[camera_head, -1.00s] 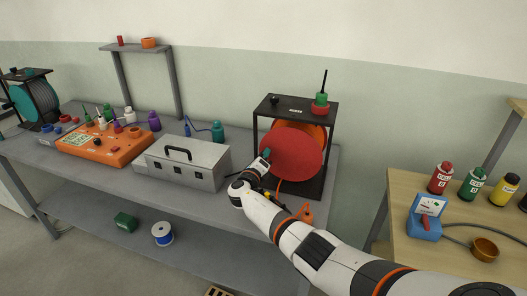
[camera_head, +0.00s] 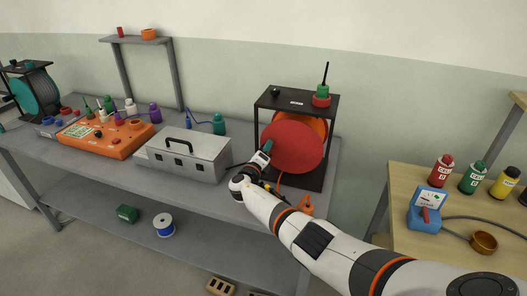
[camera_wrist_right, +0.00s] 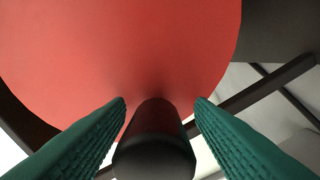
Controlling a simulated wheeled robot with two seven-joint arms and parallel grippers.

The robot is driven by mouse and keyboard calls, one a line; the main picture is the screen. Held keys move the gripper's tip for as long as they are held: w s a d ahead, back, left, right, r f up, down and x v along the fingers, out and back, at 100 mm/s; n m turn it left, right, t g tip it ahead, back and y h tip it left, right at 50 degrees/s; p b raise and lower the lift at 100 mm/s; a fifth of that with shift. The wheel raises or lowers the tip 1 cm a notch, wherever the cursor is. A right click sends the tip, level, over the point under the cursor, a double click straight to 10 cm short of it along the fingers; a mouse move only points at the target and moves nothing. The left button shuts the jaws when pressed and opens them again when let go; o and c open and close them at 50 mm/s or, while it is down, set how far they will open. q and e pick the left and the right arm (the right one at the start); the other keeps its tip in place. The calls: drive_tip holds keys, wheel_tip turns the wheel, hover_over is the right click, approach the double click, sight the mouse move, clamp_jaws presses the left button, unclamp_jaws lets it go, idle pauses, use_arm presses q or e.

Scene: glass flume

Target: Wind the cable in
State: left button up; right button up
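The cable reel has a red disc (camera_head: 291,147) with an orange part (camera_head: 316,125) behind it. It sits in a black frame (camera_head: 334,128) on the grey bench. My right gripper (camera_head: 267,147) is at the left side of the disc. In the right wrist view, a black crank handle (camera_wrist_right: 154,145) stands out from the red disc between the two green fingers of my right gripper (camera_wrist_right: 161,104). Narrow gaps show on both sides of the handle, so the gripper is open around it. A thin orange line, perhaps the cable, shows below the disc, partly hidden by my arm. My left gripper is out of view.
A grey toolbox (camera_head: 210,160) stands left of the reel, with an orange control box (camera_head: 85,145) beyond it. A second, teal reel (camera_head: 25,95) is at the far left. A wooden table (camera_head: 400,186) with bottles and a blue meter (camera_head: 424,222) stands at the right.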

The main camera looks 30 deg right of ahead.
drive_tip(key=shift+s+a, duration=0.2)
drive_tip(key=shift+a, duration=0.1)
drive_tip(key=p+v, duration=0.1)
drive_tip(key=v, duration=1)
drive_tip(key=shift+p, duration=0.3)
drive_tip(key=shift+a, duration=0.1)
idle(0.8)
